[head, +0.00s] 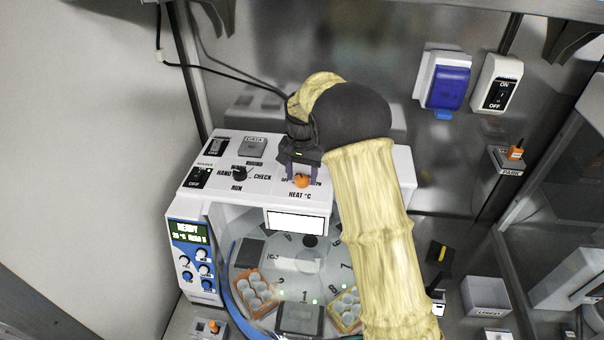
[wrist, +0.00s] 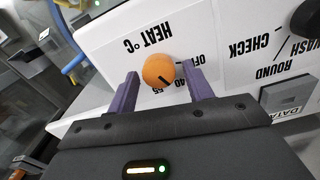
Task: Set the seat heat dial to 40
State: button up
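The seat heat dial (head: 302,181) is a small orange knob on the white top of the machine, above the print HEAT °C. In the wrist view the dial (wrist: 157,70) appears upside down, with OFF, 40 and 55 printed around it. Its short dark mark points to the lower right, roughly towards 40 and 55; I cannot tell exactly which. My gripper (head: 302,172) is over the dial, its two purple fingers on either side. In the wrist view the gripper (wrist: 160,73) is open, with narrow gaps between fingers and knob.
A blue control panel (head: 193,258) reads READY. A round numbered carousel with sample trays (head: 254,290) lies below. A PARK fixture (head: 508,158) stands at right.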

aim_at(302, 177)
jog(key=shift+o, duration=0.3)
jog(key=shift+d+r, duration=0.1)
jog(key=shift+r, duration=0.05)
notch_tip(302, 177, up, 17)
jog(key=b, duration=0.3)
dwell(0.4)
jog(key=s+d+f+n+t+b, duration=0.1)
jog(key=s+d+f+n+b, duration=0.1)
jog(key=s+d+f, duration=0.4)
jog(key=s+d+f+n+t+b, duration=0.1)
jog(key=s+d+f, duration=0.5)
jog(key=s+f, duration=1)
jog(key=s+n+b, duration=0.1)
jog(key=s, duration=0.3)
jog(key=shift+t+b, duration=0.3)
jog(key=shift+d+f, duration=0.1)
